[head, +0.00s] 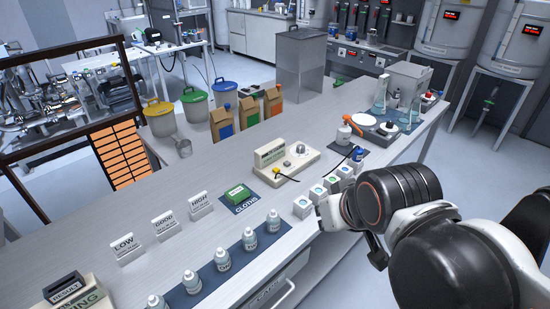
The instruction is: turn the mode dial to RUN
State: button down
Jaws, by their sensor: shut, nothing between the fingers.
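A beige control box (287,163) with a label plate stands near the middle of the bench. A small round knob (300,148) sits on it, perhaps the mode dial. Its markings and the word RUN are too small to read, so I cannot tell its setting. My gripper (376,252) is at the front edge of the bench, to the right of and nearer than the box, and apart from it. It is shut and holds nothing. My arm covers part of it.
Several small white blocks with coloured tops (318,194) stand between the box and my arm. Several bottles (249,239) line a dark mat at the front. A green cloths pack (239,194) lies left of the box. Glass flasks (380,95) stand at the back right.

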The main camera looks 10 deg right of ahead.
aim_at(301, 148)
jog(key=i+l+u, duration=0.15)
jog(key=i+l, duration=0.35)
jog(key=i+l+u, duration=0.1)
jog(key=i+l, duration=0.35)
jog(key=l, duration=0.15)
